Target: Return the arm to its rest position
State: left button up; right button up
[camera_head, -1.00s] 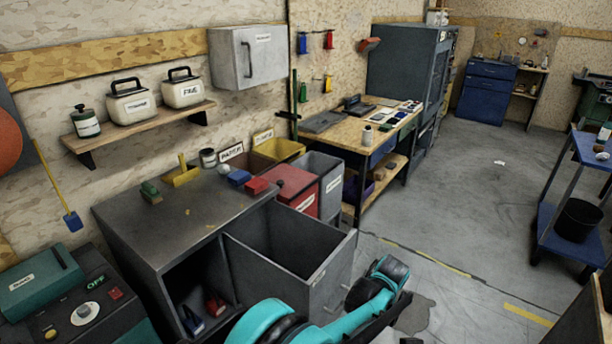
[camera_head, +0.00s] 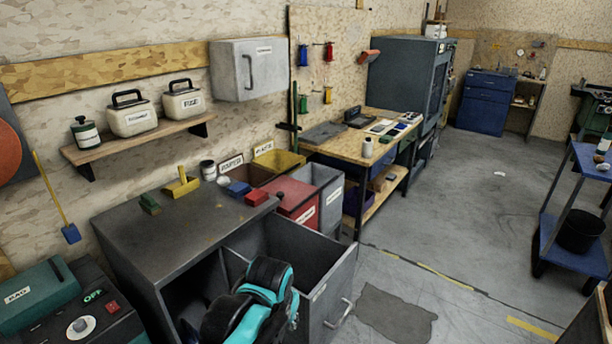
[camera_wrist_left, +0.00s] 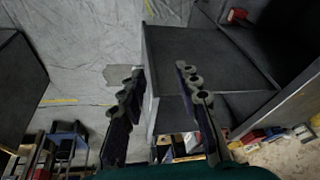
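My teal and black arm (camera_head: 255,305) rises at the bottom centre of the head view, in front of the grey cabinet (camera_head: 185,235) and its open drawer (camera_head: 318,270). Its fingers cannot be made out there. In the left wrist view my left gripper (camera_wrist_left: 160,70) is open, its two dark fingers well apart. Nothing is held between them; the edge of the open drawer (camera_wrist_left: 200,45) shows behind the gap. Whether the fingers are close to that edge cannot be told. My right gripper is in neither view.
A red bin (camera_head: 296,198) and a grey bin (camera_head: 326,190) stand behind the drawer. A machine with a green OFF label (camera_head: 70,310) is at lower left. A blue cart (camera_head: 575,240) stands at right. The floor (camera_head: 440,230) between is open, with a dark patch (camera_head: 392,312).

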pick_arm(q)
jog(key=s+a+n+t, duration=0.3)
jog(key=s+a, duration=0.9)
jog(key=shift+n, duration=0.3)
jog(key=shift+f, duration=0.15)
dwell(0.4)
